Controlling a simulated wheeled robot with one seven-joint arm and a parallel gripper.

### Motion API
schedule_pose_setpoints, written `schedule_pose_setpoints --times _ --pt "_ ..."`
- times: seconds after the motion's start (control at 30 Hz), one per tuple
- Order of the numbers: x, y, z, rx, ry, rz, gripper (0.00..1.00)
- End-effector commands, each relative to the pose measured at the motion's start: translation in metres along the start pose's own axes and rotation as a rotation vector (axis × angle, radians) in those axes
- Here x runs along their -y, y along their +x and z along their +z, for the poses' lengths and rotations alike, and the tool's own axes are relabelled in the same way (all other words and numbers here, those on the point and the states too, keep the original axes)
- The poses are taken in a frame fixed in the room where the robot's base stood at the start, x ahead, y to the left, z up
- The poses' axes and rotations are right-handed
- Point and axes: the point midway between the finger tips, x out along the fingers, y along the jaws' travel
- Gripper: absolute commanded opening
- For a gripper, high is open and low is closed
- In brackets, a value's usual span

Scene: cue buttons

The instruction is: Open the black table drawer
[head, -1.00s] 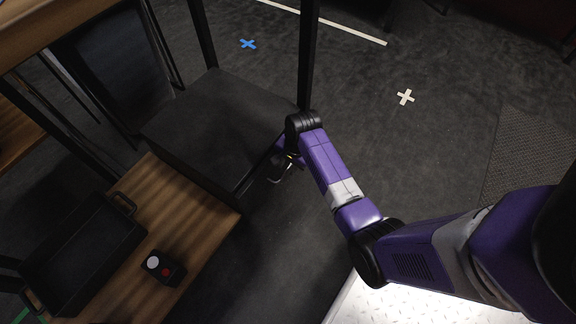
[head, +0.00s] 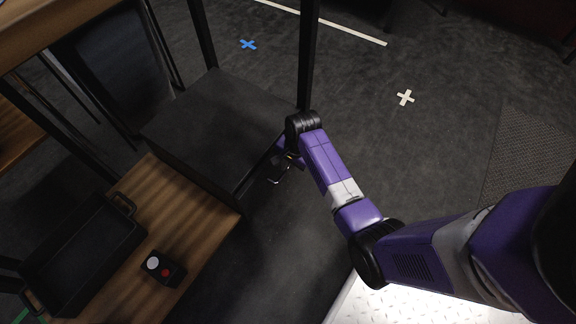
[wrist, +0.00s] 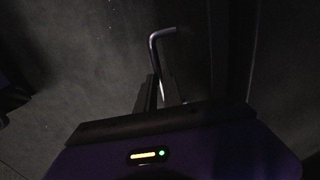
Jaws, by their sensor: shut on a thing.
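The black table drawer (head: 215,122) is a dark boxy unit set in the table frame, left of my arm in the head view. My gripper (head: 280,172) is at its right front side, low and partly hidden by my own wrist. In the wrist view a bent metal handle (wrist: 158,38) runs down between the two dark fingers of my gripper (wrist: 160,92), which are shut on it. The handle's far end fades into the dark at the drawer side. I cannot see clearly how far the drawer stands out.
A wooden surface (head: 203,228) at lower left holds a black tray (head: 128,228) and a black box with a white and a red button (head: 161,268). A black table leg (head: 307,55) rises just behind my wrist. Floor to the right is clear.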

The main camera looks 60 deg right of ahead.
Motion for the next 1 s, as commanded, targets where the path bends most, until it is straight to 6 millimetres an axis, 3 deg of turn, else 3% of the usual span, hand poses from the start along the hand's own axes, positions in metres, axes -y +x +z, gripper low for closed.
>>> schedule_pose_setpoints --times 0.73,0.87,1.0 --pt "-0.003 -0.001 0.000 0.001 0.001 0.002 0.00" --pt "-0.013 -0.006 0.000 0.001 0.002 0.004 0.00" --pt "-0.035 -0.013 0.001 0.001 0.002 0.007 0.00"
